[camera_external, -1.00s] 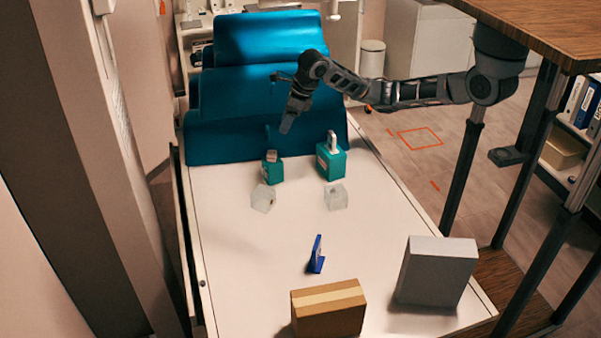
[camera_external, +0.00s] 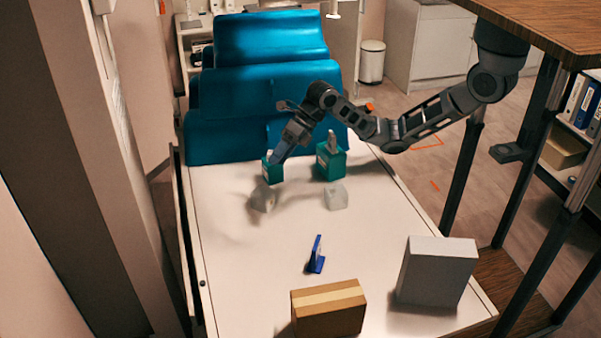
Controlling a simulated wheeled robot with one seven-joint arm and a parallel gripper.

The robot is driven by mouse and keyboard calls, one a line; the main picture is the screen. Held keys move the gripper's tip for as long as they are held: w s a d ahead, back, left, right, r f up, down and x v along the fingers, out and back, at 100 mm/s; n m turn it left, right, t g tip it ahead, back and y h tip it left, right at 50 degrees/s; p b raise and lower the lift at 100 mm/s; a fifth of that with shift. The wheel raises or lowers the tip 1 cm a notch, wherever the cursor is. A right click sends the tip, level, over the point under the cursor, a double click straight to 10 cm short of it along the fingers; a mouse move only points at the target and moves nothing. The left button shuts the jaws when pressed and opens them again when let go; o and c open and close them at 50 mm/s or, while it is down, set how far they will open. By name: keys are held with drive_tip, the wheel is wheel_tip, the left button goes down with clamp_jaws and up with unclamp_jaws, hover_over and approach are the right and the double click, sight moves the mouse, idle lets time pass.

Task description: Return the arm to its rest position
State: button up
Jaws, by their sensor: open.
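My gripper (camera_external: 278,157) is at the end of my arm, pointing down over the far part of the white table top (camera_external: 240,290). Its fingers are small in the view but stand open. It is close to the left green box (camera_external: 272,175) and partly overlaps it in the picture; I cannot tell whether they touch. My arm (camera_external: 385,130) reaches in from the right, from under the wooden surface, and sags low at its middle joint.
A second green box (camera_external: 331,163) stands right of my gripper. Two clear blocks (camera_external: 263,199) (camera_external: 335,197) lie in front. A blue stand (camera_external: 316,256), a cardboard box (camera_external: 328,309) and a grey box (camera_external: 436,272) are nearer. Blue cushions (camera_external: 270,90) rise behind.

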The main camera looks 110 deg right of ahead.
drive_tip(key=s+a+f+m+t+y+p, duration=0.1)
drive_tip(key=a+f+m+t+y+p, duration=0.2)
drive_tip(key=a+m, duration=0.75)
drive_tip(key=s+a+f+m+t+h, duration=0.25)
drive_tip(key=s+a+f+m, duration=0.25)
drive_tip(key=s+a+m, duration=0.3)
drive_tip(key=s+f+m+h+p, duration=0.25)
drive_tip(key=s+m, duration=0.45)
drive_tip(key=s, duration=1.3)
drive_tip(key=s+d+r+m, duration=0.1)
drive_tip(key=s+d+r, duration=0.1)
drive_tip(key=s, duration=0.5)
drive_tip(key=s+d+r+m+t, duration=0.1)
drive_tip(key=s+d+r, duration=0.2)
drive_tip(key=s, duration=0.5)
drive_tip(key=shift+s+r+p, duration=0.2)
drive_tip(key=shift+p, duration=0.1)
